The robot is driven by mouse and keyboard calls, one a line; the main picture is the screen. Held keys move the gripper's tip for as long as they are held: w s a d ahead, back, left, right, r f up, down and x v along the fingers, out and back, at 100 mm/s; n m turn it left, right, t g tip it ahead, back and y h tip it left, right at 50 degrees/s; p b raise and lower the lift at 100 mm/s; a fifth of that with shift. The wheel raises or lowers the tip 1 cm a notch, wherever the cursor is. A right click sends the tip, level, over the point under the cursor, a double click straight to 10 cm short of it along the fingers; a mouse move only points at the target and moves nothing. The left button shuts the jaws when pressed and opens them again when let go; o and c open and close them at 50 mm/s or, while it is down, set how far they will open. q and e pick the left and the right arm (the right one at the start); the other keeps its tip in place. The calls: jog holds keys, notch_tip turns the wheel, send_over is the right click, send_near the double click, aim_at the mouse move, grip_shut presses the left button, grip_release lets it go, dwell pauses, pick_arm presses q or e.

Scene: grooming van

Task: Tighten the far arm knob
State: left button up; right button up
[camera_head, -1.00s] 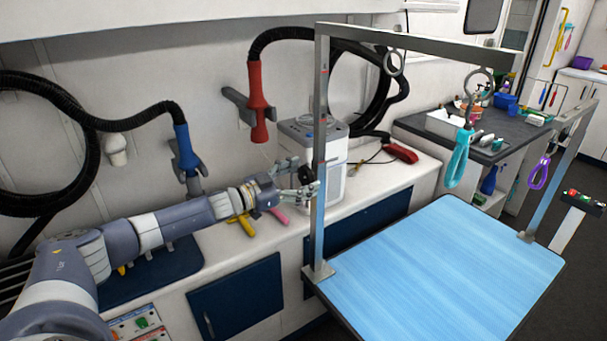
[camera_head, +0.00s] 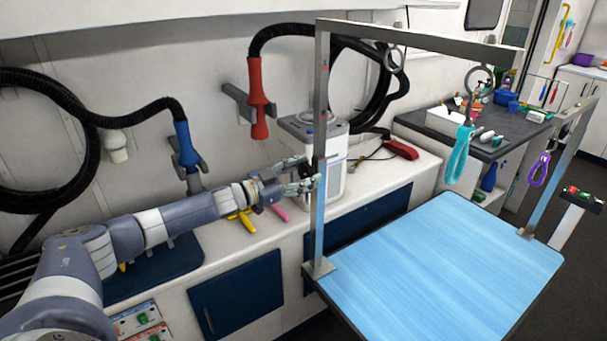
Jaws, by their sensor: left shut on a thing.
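The blue grooming table (camera_head: 440,265) has a grey overhead arm frame (camera_head: 420,40) with an upright post (camera_head: 320,130) at its left corner. The small dark arm knob (camera_head: 307,167) is on the wall-facing side of this post, mostly hidden by my fingers. My left gripper (camera_head: 304,178) reaches in from the left at post mid-height and is shut on the knob. The knob's exact angle cannot be made out. My right gripper is not in view.
A white and grey canister unit (camera_head: 330,160) stands on the counter close behind the post. A red-nozzled dryer hose (camera_head: 258,100) hangs above. A yellow tool (camera_head: 243,220) and a pink tool (camera_head: 279,213) lie under my wrist. The tabletop is clear.

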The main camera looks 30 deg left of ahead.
pick_arm(q)
jog(key=m+b, duration=0.2)
jog(key=m, duration=0.4)
jog(key=shift+f, duration=0.15)
jog(key=m+b, duration=0.3)
jog(key=m, duration=0.3)
jog(key=shift+f, duration=0.1)
jog(key=m+b, duration=0.3)
jog(key=m, duration=0.2)
jog(key=shift+f+m, duration=0.1)
jog(key=shift+m, duration=0.3)
jog(key=m+b, duration=0.3)
jog(key=m, duration=0.2)
jog(key=shift+m+b, duration=0.3)
jog(key=shift+b, duration=0.05)
jog(key=o, duration=1.1)
jog(key=shift+c, duration=0.2)
jog(key=shift+s, duration=0.1)
